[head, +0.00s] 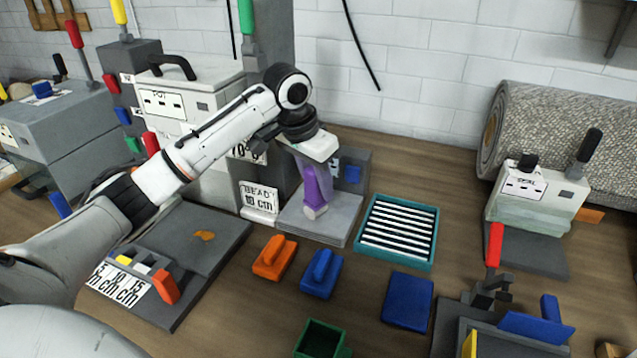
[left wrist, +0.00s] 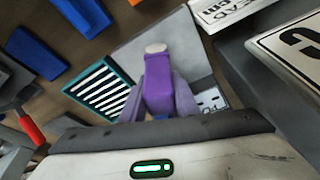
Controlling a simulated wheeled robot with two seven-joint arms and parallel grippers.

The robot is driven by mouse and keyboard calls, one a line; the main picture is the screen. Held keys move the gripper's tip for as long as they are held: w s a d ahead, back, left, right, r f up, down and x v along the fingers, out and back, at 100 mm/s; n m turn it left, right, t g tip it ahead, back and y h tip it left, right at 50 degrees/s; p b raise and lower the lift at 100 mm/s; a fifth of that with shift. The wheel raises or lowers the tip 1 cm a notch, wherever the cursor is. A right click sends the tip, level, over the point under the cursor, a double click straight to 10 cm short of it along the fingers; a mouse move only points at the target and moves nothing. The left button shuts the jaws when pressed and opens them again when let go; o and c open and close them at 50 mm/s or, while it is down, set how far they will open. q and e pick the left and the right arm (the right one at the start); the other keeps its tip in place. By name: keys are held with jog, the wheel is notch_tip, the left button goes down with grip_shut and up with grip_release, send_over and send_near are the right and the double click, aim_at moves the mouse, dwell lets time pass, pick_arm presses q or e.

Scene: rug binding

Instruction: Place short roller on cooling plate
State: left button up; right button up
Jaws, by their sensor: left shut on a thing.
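My left gripper (head: 313,190) is shut on a purple piece with a pale round end, likely the short roller (head: 318,180). It points down over the grey base plate of the station marked "BEAD 10 cm". In the left wrist view the purple piece (left wrist: 165,85) sits between the fingers, pale end outward. I cannot tell whether that end touches the grey base. A teal-framed plate with white slats (head: 432,240), likely the cooling plate, lies empty to the right of the gripper; it also shows in the left wrist view (left wrist: 128,88). My right gripper is not in view.
An orange block (head: 274,258), a blue block (head: 321,274) and a flat blue plate (head: 408,302) lie in front. A green open box (head: 321,340) is at the front edge. A machine with a red lever (head: 494,245) and a rolled rug (head: 570,140) stand right.

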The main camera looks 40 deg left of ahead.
pick_arm(q)
jog(key=shift+f, duration=0.15)
jog(key=o, duration=1.1)
jog(key=shift+r, duration=0.55)
jog(key=v, duration=1.1)
jog(key=shift+s+r, duration=0.1)
jog(key=shift+s, duration=0.05)
